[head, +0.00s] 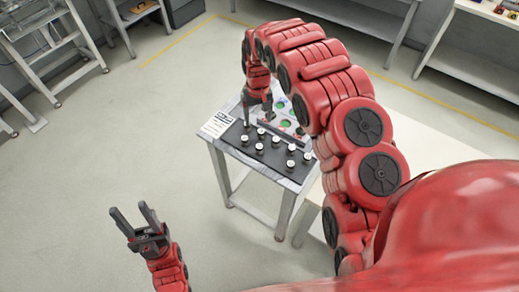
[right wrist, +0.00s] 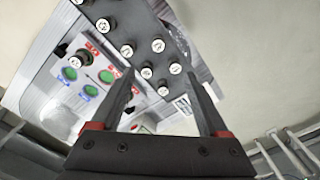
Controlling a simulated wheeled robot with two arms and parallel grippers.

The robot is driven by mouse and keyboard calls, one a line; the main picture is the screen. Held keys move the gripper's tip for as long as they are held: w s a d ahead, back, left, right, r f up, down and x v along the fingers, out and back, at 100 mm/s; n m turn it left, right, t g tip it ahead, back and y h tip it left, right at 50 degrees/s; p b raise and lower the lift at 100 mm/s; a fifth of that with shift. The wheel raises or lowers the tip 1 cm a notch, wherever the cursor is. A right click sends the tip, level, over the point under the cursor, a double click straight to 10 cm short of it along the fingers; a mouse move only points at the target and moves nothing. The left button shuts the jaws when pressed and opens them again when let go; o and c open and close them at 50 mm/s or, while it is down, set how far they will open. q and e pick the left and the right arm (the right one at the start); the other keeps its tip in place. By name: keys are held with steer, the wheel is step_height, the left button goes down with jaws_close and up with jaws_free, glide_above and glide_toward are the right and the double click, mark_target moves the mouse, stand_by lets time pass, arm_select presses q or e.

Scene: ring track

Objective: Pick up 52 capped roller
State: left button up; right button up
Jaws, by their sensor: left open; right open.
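Several capped rollers with pale, marked caps stand on a dark board (head: 236,150) on a small table; one roller (head: 291,147) is toward the board's right side. Several also show in the right wrist view, such as one roller (right wrist: 105,25) at upper left and another (right wrist: 147,72) between the fingers in the picture. The cap marks are too small for me to tell which is 52. My right gripper (head: 257,112) is open and empty above the board's far left part; its fingers (right wrist: 158,68) point toward the rollers. My left gripper (head: 136,220) is open and empty, away from the table.
A panel with green and blue round spots (right wrist: 90,77) lies beside the dark board, with one roller (right wrist: 74,61) on it. A white label card (head: 217,124) lies at the table's left edge. Shelves (head: 50,50) stand along the walls. The floor left of the table is clear.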

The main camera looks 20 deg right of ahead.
mark_target(259, 146)
step_height(259, 146, down, 13)
steer(key=b, duration=1.2)
steer(key=shift+r, duration=0.2)
steer(key=shift+d+f+p, duration=0.1)
steer(key=shift+f+p, duration=0.45)
steer(key=shift+p, duration=0.3)
step_height(259, 146, down, 3)
steer(key=shift+s+f+p, duration=0.1)
steer(key=shift+p, duration=0.65)
steer(key=shift+d+f, duration=0.1)
steer(key=shift+f, duration=0.2)
steer(key=shift+c, duration=0.3)
jaws_close()
